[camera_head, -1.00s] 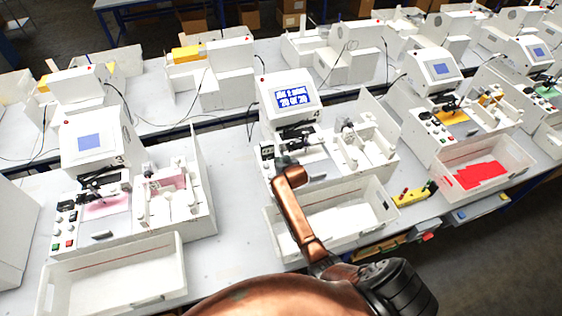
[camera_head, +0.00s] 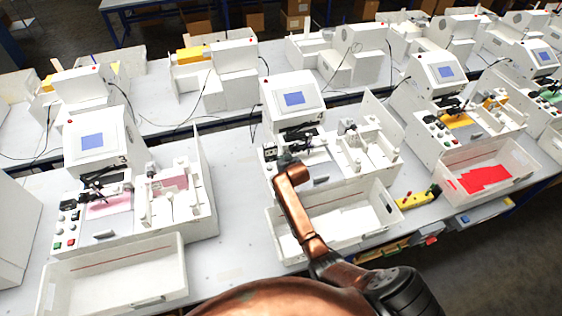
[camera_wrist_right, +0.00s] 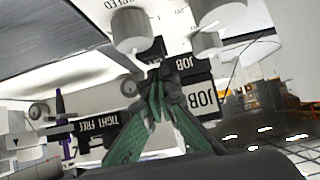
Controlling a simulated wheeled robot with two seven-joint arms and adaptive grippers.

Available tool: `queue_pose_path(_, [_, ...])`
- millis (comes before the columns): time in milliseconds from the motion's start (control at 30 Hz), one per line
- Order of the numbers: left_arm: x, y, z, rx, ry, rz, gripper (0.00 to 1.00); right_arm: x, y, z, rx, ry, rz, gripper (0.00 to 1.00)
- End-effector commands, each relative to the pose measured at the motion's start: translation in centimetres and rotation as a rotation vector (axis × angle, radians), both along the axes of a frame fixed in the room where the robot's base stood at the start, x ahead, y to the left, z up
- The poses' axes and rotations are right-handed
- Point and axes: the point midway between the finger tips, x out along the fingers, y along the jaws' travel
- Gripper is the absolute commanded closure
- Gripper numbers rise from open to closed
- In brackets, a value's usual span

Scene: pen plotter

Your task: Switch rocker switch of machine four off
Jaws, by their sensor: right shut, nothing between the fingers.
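The middle white plotter machine (camera_head: 292,92) stands in front of my right arm, its tilted blue screen (camera_head: 294,99) lit without readable text. In the head view my right gripper is mostly hidden behind the copper arm link at the machine's control panel (camera_head: 270,158). In the wrist view my right gripper (camera_wrist_right: 158,88) has its green fingers together, shut and empty, close to the panel. White knobs (camera_wrist_right: 130,27) and labels reading JOB (camera_wrist_right: 201,97) and TIGHT FREE (camera_wrist_right: 98,124) surround it. I cannot make out the rocker switch or its position. My left gripper is not in view.
A similar machine (camera_head: 92,142) stands to the left and another (camera_head: 437,75) to the right. White open bins (camera_head: 115,275) stand in front of the machines. Bare table shows between the machines.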

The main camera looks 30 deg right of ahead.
Motion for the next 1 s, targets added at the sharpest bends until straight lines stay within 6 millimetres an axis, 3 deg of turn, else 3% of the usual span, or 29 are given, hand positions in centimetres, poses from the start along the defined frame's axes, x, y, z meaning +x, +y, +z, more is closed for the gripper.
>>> queue_pose_path(333, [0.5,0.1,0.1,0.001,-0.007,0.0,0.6,-0.8,0.1,0.6,0.0,-0.002,0.0,1.0])
queue_pose_path(800, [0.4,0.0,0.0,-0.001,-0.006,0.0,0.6,-7.4,1.4,5.4,0.0,-0.002,-0.001,1.0])
queue_pose_path(1000, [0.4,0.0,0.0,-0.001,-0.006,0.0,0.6,-9.2,1.7,6.8,0.0,-0.001,0.0,1.0])
